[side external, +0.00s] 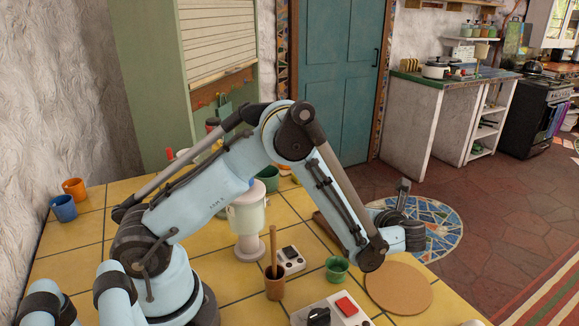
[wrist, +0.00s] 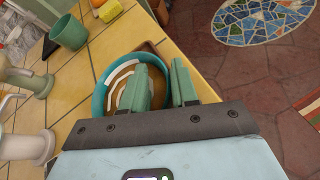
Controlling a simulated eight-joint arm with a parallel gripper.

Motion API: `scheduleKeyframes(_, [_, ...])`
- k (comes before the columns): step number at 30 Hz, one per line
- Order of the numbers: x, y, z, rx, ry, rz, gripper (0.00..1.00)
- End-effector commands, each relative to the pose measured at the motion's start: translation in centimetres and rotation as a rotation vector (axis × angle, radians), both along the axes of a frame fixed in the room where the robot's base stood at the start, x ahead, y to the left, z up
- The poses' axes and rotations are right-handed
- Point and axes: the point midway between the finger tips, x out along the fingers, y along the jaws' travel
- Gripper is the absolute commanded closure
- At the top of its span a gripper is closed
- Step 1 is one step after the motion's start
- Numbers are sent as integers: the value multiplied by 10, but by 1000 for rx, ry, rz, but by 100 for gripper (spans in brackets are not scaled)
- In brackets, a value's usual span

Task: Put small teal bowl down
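The small teal bowl (wrist: 98,98) is in the wrist view, just left of centre, with a brown inside and white curved bands. My gripper (wrist: 168,86) has two green fingers close together at the bowl's right side. The left finger overlaps the bowl's inside and the right finger is outside it, so the rim seems pinched between them. Whether the bowl touches the counter cannot be told.
The yellow tiled counter (side external: 95,245) holds a white stand (side external: 248,215), a brown tray (side external: 325,228), a mortar (side external: 275,285), a green cup (side external: 337,268), a round board (side external: 398,290) and a switch box (side external: 335,312). The counter edge runs close to my gripper. Orange and blue cups stand far left.

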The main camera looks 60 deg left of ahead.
Motion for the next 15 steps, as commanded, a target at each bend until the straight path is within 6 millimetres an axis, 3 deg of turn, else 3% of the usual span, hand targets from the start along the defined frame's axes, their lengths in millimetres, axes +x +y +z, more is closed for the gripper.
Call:
scheduleKeyframes(1, [0,0,0,0,0,0,63])
scheduleKeyframes(4, [0,0,0,0,0,0,51])
scheduleKeyframes(15, [0,-2,4,0,0,-1,51])
